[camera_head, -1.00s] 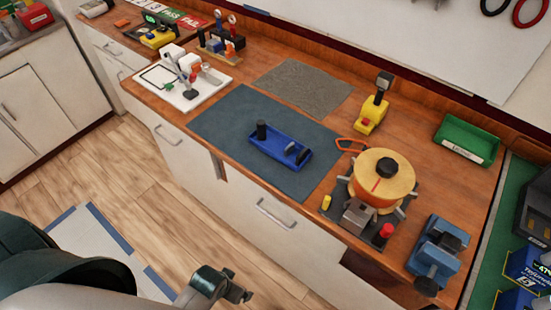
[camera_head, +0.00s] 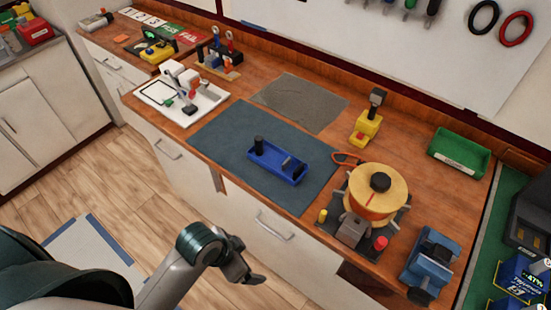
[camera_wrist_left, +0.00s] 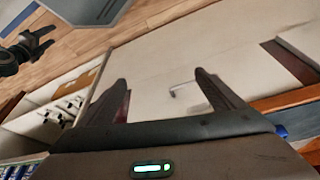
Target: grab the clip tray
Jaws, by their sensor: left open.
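A blue tray (camera_head: 272,172) lies on the dark blue-grey mat (camera_head: 218,128) on the workbench in the head view. It has a black upright post at its left end and dark pieces at its right end. I take it to be the clip tray, though no marking says so. My left gripper (camera_head: 252,277) is in front of the bench drawers, below the mat's front edge and apart from the tray. In the left wrist view the left gripper (camera_wrist_left: 162,83) is open and empty, facing a pale cabinet front. A dark gripper-like part (camera_wrist_left: 28,48), perhaps my right gripper, shows at upper left there.
A yellow-topped spool device (camera_head: 378,190) and a blue vise-like tool (camera_head: 430,265) stand right of the mat. A green labelled tray (camera_head: 459,153) and a yellow tool (camera_head: 366,127) are behind. A white board with a fixture (camera_head: 182,98) is left. Bare mat surrounds the blue tray.

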